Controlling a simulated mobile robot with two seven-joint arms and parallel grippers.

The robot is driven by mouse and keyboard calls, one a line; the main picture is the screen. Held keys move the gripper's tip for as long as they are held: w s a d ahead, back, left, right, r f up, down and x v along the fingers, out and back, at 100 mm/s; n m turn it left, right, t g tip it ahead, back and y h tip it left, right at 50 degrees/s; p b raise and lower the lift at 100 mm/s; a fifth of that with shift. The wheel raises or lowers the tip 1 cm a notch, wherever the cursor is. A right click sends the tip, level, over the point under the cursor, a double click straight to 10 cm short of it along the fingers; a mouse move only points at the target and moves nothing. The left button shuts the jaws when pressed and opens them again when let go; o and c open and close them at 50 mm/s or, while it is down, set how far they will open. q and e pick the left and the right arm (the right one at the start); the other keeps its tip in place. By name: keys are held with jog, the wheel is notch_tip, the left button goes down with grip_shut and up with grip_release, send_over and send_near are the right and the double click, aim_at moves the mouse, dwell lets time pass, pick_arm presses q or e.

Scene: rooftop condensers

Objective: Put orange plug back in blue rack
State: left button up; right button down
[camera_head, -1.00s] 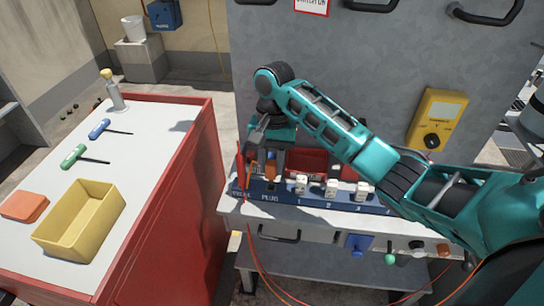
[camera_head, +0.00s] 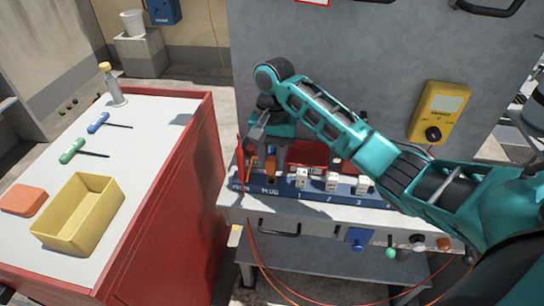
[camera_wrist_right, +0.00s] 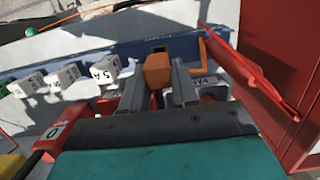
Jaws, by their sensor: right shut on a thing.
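The blue rack (camera_head: 322,187) lies along the front of the grey bench, with labels reading PLUG and numbers on its front. My right gripper (camera_head: 270,163) is over its left end, at the PLUG place. It is shut on the orange plug (camera_head: 271,166). In the right wrist view the orange plug (camera_wrist_right: 158,70) shows between the two grey fingers, close against the blue rack (camera_wrist_right: 130,52). I cannot tell whether the plug sits in its slot. My left gripper is not in view.
White numbered blocks (camera_head: 331,181) stand in the rack right of the plug. A red probe (camera_wrist_right: 250,68) with an orange lead stands beside the gripper. A red cart (camera_head: 185,190) with a yellow bin (camera_head: 78,225) is at left. A yellow meter (camera_head: 438,113) is on the cabinet.

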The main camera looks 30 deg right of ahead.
aim_at(272, 168)
jog(key=shift+f, duration=0.8)
jog(key=shift+p, duration=0.85)
dwell(0.4)
jog(key=shift+f, duration=0.8)
dwell(0.6)
jog(key=c, duration=0.8)
grip_release()
